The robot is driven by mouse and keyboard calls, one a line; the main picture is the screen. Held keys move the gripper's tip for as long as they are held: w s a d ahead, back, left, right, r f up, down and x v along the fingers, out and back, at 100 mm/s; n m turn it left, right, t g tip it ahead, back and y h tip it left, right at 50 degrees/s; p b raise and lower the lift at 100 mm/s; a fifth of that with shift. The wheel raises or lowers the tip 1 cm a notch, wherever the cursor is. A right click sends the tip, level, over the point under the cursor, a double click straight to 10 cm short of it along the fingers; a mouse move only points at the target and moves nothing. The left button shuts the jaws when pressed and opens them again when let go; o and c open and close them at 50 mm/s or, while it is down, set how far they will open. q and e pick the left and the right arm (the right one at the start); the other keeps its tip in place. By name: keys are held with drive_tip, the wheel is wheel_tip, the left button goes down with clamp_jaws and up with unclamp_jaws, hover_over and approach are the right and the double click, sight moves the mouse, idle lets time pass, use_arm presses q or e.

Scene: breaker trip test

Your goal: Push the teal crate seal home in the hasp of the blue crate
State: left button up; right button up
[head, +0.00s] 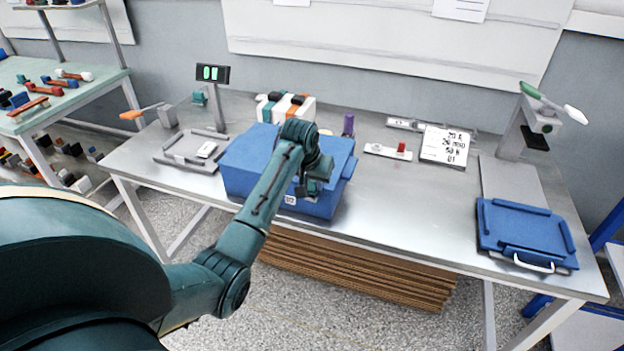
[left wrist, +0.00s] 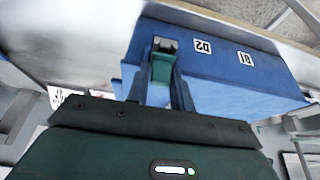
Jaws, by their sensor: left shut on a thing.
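The blue crate (head: 248,160) stands on the grey bench left of its middle; its blue side with white labels also shows in the left wrist view (left wrist: 220,72). My left gripper (head: 312,188) is at the crate's front, towards its right end. In the left wrist view, my left gripper (left wrist: 163,85) is shut on the teal crate seal (left wrist: 162,68), which sits between the two fingers. The grey hasp (left wrist: 164,45) is just beyond the seal, against the crate wall. I cannot tell how deep the seal sits in it. The seal is hidden in the head view.
The bench middle right is clear.

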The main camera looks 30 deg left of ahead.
use_arm(q)
drive_tip(key=shift+f, duration=0.35)
drive_tip(key=o, duration=1)
drive_tip(key=shift+s, duration=0.1)
use_arm(e)
drive_tip(key=shift+s, duration=0.1)
use_arm(q)
drive_tip(key=shift+s+f, duration=0.1)
drive_tip(key=shift+v, duration=1.05)
drive_tip(key=v, duration=1.1)
drive_tip(key=shift+d+r, duration=0.2)
drive_tip(key=shift+r, duration=0.05)
use_arm(e)
drive_tip(key=shift+f, duration=0.4)
use_arm(q)
drive_tip(key=shift+f, duration=0.1)
use_arm(e)
drive_tip(key=shift+f, duration=0.15)
